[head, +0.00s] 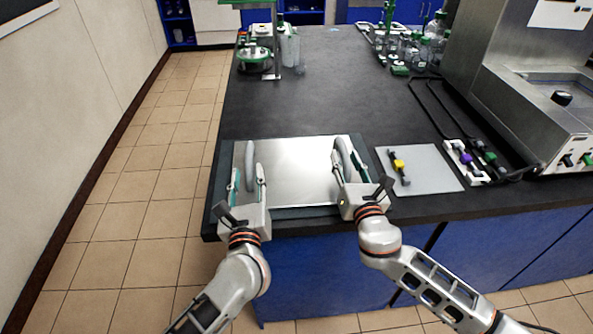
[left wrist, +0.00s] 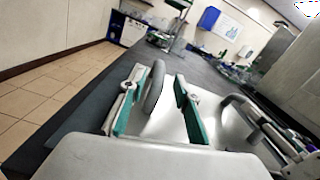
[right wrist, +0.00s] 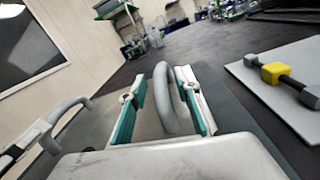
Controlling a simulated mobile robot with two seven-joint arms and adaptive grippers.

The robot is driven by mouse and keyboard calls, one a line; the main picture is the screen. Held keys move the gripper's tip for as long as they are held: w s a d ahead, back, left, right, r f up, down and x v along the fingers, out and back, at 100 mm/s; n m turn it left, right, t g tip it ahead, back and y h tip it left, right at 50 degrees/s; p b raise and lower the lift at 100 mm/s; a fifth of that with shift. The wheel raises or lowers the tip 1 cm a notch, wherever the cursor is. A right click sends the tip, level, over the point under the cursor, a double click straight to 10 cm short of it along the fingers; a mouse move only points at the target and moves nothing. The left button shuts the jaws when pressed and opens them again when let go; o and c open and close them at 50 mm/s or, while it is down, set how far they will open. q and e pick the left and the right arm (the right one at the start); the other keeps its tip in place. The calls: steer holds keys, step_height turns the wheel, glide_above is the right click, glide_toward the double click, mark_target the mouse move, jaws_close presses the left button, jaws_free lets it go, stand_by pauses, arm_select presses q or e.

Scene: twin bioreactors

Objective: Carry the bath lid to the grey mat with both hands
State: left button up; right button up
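The bath lid (head: 300,172) is a flat silver plate with two upright grey handles. It lies flat on the dark grey mat (head: 300,212) at the front left of the bench, and the mat's edges show around it. My left gripper (head: 248,178) is open, with the left handle (left wrist: 155,87) standing between its green-padded fingers and gaps on both sides. My right gripper (head: 350,166) is open around the right handle (right wrist: 164,97) in the same way, apart from it.
A light grey plate (head: 432,170) with a yellow-centred connector (head: 399,165) lies just right of the mat. Beyond it are a white holder (head: 466,163) and a steel bath unit (head: 545,90). Glassware stands at the back. The bench middle (head: 310,95) is clear.

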arm_select(q)
steer(key=s, duration=0.3)
steer(key=shift+s+d, duration=0.3)
steer(key=shift+s, duration=0.1)
arm_select(e)
steer(key=v, duration=1.2)
